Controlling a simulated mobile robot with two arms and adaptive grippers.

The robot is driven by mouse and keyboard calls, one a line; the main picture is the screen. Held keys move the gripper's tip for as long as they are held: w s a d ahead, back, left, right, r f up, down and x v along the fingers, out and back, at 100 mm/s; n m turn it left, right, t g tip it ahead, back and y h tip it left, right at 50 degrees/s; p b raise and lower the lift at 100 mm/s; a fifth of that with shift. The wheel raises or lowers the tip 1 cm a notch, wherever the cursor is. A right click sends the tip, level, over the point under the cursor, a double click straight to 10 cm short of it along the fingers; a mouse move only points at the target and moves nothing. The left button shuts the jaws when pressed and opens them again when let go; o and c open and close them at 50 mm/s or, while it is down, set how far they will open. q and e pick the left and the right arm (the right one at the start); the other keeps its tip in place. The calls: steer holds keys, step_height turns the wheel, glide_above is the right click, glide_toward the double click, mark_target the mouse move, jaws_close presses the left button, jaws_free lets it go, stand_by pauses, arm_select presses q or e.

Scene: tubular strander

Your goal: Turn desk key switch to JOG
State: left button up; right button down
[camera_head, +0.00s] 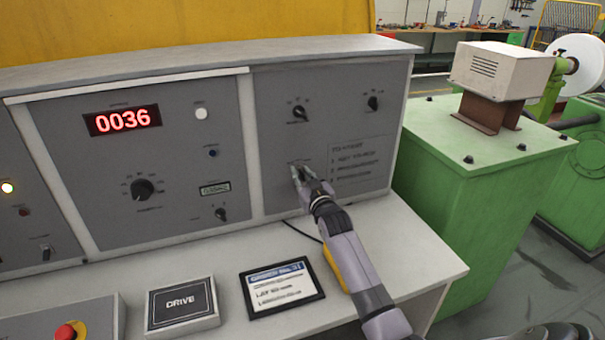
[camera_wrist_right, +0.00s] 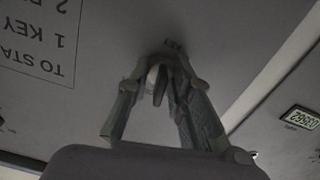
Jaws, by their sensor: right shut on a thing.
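My right gripper (camera_head: 298,174) reaches the right panel of the grey control desk (camera_head: 275,140), low and left of the printed instruction box. Its fingers are closed around the key switch there, which they mostly hide. In the right wrist view the gripper (camera_wrist_right: 160,85) is shut on the small key (camera_wrist_right: 160,84) close to the panel face. The switch position labels cannot be read. My left gripper is not in view.
A selector knob (camera_head: 299,112) and a smaller switch (camera_head: 373,103) sit above on the same panel. A framed card (camera_head: 281,287), a DRIVE box (camera_head: 181,304) and a red emergency button (camera_head: 68,332) are on the desk's ledge. A green cabinet (camera_head: 450,190) stands to the right.

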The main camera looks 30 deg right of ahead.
steer(key=shift+f+m, duration=0.15)
steer(key=shift+m, duration=0.75)
steer(key=c, duration=1.8)
jaws_free()
steer(key=shift+o, duration=0.2)
steer(key=v, duration=1.2)
